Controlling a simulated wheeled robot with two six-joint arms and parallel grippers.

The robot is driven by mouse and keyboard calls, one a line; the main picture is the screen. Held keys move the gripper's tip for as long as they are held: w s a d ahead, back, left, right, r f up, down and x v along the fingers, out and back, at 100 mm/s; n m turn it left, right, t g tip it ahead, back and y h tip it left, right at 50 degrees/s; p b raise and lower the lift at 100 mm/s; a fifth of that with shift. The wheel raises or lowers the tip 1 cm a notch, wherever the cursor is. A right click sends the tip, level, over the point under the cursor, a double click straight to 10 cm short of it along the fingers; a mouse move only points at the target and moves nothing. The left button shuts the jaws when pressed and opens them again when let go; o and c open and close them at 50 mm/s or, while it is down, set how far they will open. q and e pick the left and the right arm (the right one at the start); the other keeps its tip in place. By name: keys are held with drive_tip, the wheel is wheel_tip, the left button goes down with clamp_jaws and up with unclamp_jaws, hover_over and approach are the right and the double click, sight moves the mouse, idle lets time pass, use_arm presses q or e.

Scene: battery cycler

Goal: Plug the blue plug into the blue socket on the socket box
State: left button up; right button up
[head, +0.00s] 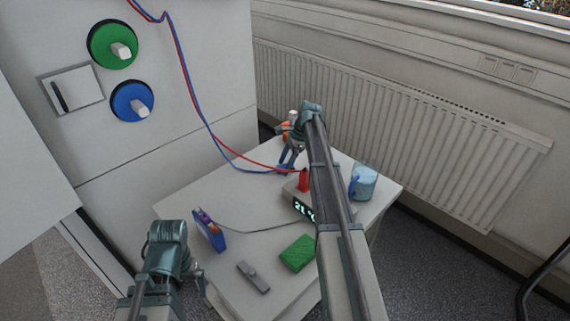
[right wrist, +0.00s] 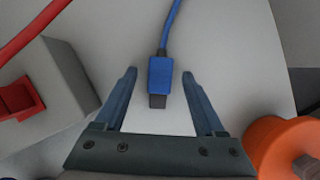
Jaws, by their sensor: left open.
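The blue plug (right wrist: 161,74) with a dark tip lies on the white table between the spread fingers of my right gripper (right wrist: 160,95), apart from both. In the head view my right gripper (head: 288,163) is low at the table's back and hides the plug. The grey socket box (head: 294,205) has a lit display and a red plug (head: 304,180) at its top. The red plug (right wrist: 18,98) and box (right wrist: 62,85) also show at the left in the right wrist view. I cannot make out the blue socket. My left gripper (head: 203,286) is open near the table's front left edge, holding nothing visible.
An orange object (right wrist: 282,145) stands close right of my right gripper. A blue cup (head: 364,184) is right of the socket box. A blue case (head: 210,231), grey device (head: 253,277) and green block (head: 297,253) lie on the front table (head: 185,200). A cabinet and radiator border it.

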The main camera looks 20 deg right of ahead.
drive_tip(key=shift+r, duration=0.15)
drive_tip(key=p+v, duration=1.2)
drive_tip(key=v, duration=0.1)
drive_tip(key=shift+r+p, duration=0.3)
drive_tip(key=shift+p, duration=0.05)
drive_tip(key=shift+f, duration=0.15)
drive_tip(key=b+x, duration=1.2)
drive_tip(key=x, duration=0.1)
drive_tip(key=shift+f+b, duration=0.25)
drive_tip(key=shift+b, duration=0.05)
drive_tip(key=shift+r, duration=0.1)
